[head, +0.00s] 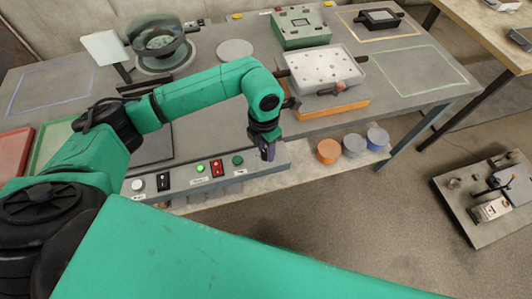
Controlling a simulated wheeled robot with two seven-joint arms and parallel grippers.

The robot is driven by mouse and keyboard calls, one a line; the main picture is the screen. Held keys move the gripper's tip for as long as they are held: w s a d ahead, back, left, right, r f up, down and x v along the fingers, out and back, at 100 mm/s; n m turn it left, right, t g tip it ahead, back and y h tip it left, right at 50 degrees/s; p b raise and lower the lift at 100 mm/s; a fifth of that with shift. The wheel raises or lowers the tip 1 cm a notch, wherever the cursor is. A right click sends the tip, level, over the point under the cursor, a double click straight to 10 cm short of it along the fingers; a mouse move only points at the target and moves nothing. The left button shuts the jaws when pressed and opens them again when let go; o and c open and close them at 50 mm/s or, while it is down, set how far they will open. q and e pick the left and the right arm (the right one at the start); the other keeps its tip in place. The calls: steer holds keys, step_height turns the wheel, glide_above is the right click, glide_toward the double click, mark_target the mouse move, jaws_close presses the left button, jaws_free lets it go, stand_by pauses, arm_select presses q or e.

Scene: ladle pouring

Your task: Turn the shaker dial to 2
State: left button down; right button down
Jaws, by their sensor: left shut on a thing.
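My left gripper (267,150) points down at the right end of the grey control panel (187,186) on the table's front edge. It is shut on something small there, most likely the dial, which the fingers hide. The dial's number and pointer cannot be read. Left of the gripper on the panel are a green button (238,160), a red switch (217,168), a lit green lamp (200,169), a black switch (163,182) and a white knob (137,184). The labels are too small to read. My right gripper is not in view.
A white tray (325,66) above an orange base (332,108) stands behind my left gripper. A glass bowl device (157,42) and a green box (300,28) stand at the back. Several coloured round containers, including an orange one (328,151), sit below the table's front edge.

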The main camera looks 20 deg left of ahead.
arm_select(q)
steer(key=m+b, duration=0.8)
steer(key=shift+f, duration=0.15)
steer(key=shift+r+m+b, duration=0.25)
steer(key=shift+m+b, duration=1.15)
steer(key=shift+b, duration=0.05)
steer(key=c, duration=0.5)
jaws_free()
steer(key=r, duration=0.5)
steer(key=r+p, duration=0.1)
steer(key=r, duration=0.8)
steer(key=shift+w+r, duration=0.3)
steer(key=shift+w, duration=0.05)
